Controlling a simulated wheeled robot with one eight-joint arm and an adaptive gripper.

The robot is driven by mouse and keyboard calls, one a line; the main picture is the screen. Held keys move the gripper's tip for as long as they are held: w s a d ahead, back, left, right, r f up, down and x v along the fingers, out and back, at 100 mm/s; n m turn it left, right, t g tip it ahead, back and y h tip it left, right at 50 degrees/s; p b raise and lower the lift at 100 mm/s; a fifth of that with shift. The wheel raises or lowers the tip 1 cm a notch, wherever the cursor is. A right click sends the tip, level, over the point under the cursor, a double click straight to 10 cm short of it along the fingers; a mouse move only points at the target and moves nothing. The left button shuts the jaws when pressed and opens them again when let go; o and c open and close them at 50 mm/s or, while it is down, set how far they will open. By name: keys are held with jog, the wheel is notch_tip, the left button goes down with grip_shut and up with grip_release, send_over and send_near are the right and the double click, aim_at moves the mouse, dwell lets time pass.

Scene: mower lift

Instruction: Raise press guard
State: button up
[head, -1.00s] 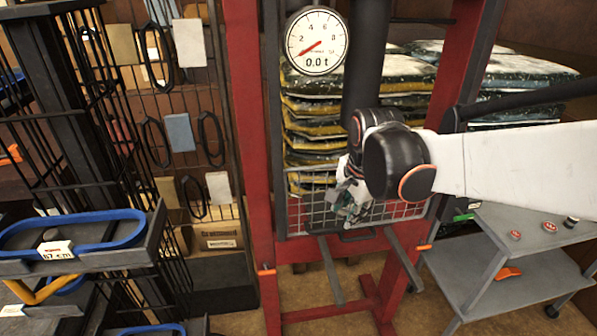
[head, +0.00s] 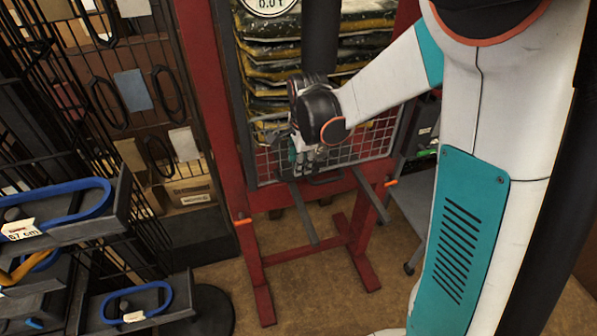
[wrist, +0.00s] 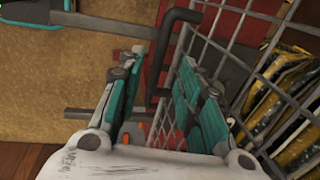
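The press guard (head: 372,140) is a grey wire mesh panel across the front of the red press frame (head: 212,110). It hangs low, in front of the stacked bags. A dark bar handle (head: 326,179) sticks out at its lower edge; the handle also shows in the wrist view (wrist: 172,50). My gripper (head: 308,160) is at the guard's lower part, just above and left of the handle in the head view. In the wrist view my gripper (wrist: 160,75) is open, with the handle showing in the gap between its teal fingers. Contact cannot be told.
Two grey bars (head: 305,215) jut forward below the guard. A rack with blue loops (head: 70,205) stands close on the left. A grey cart (head: 415,195) is partly hidden behind my arm on the right. Open floor lies in front of the press.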

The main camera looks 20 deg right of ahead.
jog(key=f, duration=0.2)
jog(key=w+f+b, duration=0.1)
jog(key=f, duration=0.1)
jog(key=shift+f, duration=0.4)
grip_shut()
